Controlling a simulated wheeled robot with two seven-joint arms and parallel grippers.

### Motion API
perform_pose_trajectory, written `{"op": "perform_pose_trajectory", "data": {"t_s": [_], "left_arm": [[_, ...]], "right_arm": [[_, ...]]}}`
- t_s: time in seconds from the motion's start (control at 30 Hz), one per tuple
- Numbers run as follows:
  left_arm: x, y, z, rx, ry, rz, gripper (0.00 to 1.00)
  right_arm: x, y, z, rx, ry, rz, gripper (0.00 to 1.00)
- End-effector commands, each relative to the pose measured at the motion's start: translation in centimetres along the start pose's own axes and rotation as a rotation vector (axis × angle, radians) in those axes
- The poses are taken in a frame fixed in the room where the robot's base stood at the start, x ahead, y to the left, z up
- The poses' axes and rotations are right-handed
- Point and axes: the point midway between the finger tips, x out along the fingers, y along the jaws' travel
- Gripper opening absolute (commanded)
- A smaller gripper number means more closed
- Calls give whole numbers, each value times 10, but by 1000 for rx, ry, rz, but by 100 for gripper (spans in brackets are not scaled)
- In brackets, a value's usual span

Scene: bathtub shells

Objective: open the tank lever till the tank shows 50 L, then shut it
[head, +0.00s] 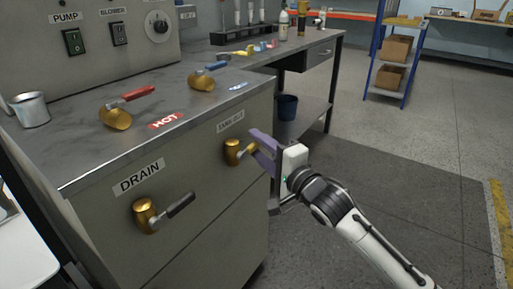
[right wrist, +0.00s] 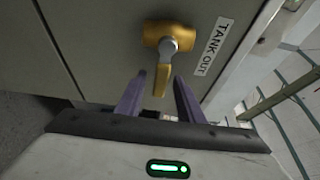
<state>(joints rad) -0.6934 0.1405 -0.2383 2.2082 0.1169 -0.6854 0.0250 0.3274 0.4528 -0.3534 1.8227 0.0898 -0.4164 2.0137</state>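The TANK OUT valve has a brass body (head: 232,152) on the cabinet's front face, under a TANK OUT label (head: 230,122). Its yellow lever (right wrist: 161,80) points toward my right gripper in the right wrist view. My right gripper (head: 256,143) is open, with its purple fingers on either side of the lever's end. The fingers (right wrist: 160,92) look apart from the lever, with a gap on both sides. In the head view the fingers partly hide the lever. No tank level reading shows in either view. My left gripper is not in view.
A DRAIN valve with a black lever (head: 181,205) is lower left on the same face. A red lever (head: 133,95) marked HOT and a blue lever (head: 216,66) are on the steel top, with a metal cup (head: 31,110). Open floor lies right.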

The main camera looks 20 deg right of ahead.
Motion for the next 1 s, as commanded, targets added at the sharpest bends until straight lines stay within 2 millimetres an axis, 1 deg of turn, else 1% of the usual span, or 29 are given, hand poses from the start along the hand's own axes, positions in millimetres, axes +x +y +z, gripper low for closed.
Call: {"op": "perform_pose_trajectory", "data": {"t_s": [0.03, 0.13, 0.23, 0.43, 0.63, 0.87, 1.0], "left_arm": [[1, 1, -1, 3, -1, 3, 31], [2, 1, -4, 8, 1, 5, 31], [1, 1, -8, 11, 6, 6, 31], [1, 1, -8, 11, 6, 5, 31], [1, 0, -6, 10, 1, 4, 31], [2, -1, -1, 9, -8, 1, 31], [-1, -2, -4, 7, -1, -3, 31]], "right_arm": [[5, 0, 0, -1, 0, -1, 34], [10, 0, 0, -1, 0, 0, 34], [11, 0, 0, -1, 0, 0, 34], [11, 0, 0, -1, 0, 0, 34], [11, 0, 0, -1, 0, 0, 1], [11, 0, 0, 0, -1, 1, 0], [13, -1, 4, 16, -7, 7, 0]]}}
